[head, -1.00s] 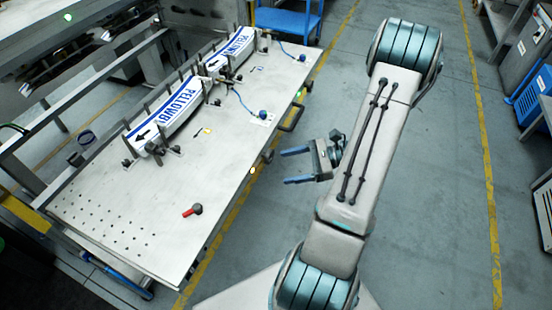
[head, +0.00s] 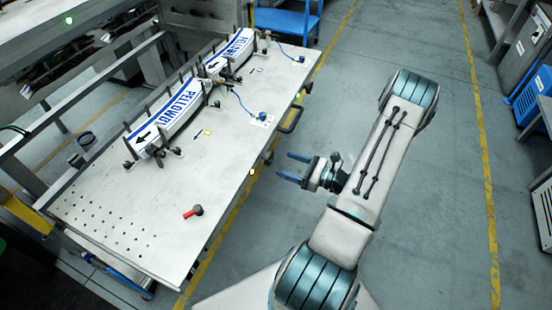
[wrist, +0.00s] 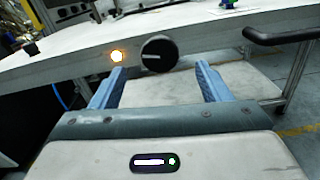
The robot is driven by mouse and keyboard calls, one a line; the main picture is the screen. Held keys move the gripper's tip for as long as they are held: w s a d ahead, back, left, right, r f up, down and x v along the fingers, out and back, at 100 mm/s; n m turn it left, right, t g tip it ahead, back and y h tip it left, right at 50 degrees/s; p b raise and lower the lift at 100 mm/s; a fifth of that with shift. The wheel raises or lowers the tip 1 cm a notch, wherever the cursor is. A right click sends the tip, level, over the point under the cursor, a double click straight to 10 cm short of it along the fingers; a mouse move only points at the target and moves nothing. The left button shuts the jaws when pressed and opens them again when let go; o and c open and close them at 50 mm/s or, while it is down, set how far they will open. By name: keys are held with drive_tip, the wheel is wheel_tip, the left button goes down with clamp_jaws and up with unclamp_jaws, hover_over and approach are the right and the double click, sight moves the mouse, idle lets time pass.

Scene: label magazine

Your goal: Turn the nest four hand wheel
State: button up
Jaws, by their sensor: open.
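A round black hand wheel (wrist: 159,53) with a pale line across its face sits on the front edge of the steel table. No number on it can be read. It shows small and dark at the table edge in the head view (head: 267,158). My gripper (head: 284,166) is open and empty, just off that edge, with its blue fingers pointing at the table. In the wrist view its fingertips (wrist: 160,69) stand apart on either side of and below the wheel. I see no contact.
A black bar handle (wrist: 281,35) juts from the edge to the right. On the table (head: 110,205) lie white labels (head: 182,103) among posts and a red-handled part (head: 192,211). The floor aisle is clear.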

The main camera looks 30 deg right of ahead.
sight(271, 159)
drive_tip(key=x, duration=0.5)
drive_tip(key=shift+p, duration=0.3)
drive_tip(key=c, duration=1)
